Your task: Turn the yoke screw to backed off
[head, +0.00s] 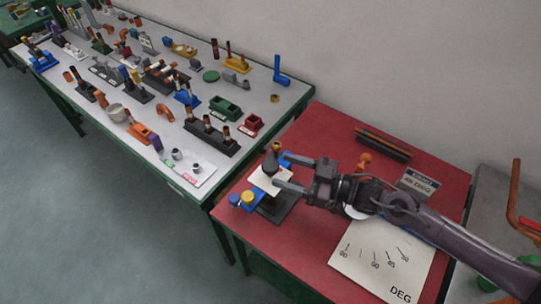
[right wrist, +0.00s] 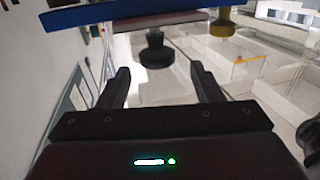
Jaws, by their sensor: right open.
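On the red table (head: 326,133) stands a small apparatus with a dark base (head: 280,208), blue parts and a white plate (head: 268,181). A dark upright piece (head: 271,160) with an orange-brown top rises from it. A yellow knob (head: 248,197) and a blue knob (head: 234,199) sit at its near left. My right gripper (head: 281,172) is open beside the apparatus, its fingers reaching in from the right. In the right wrist view, a black knob (right wrist: 155,50) shows between the open fingers, with no visible contact. I cannot tell for sure which part is the yoke screw.
A white sheet with a degree scale (head: 385,262) lies on the red table under my right arm. A dark rack (head: 383,145), an orange piece (head: 365,161) and a label stand (head: 418,184) are behind. The table at left (head: 290,103) is crowded with parts.

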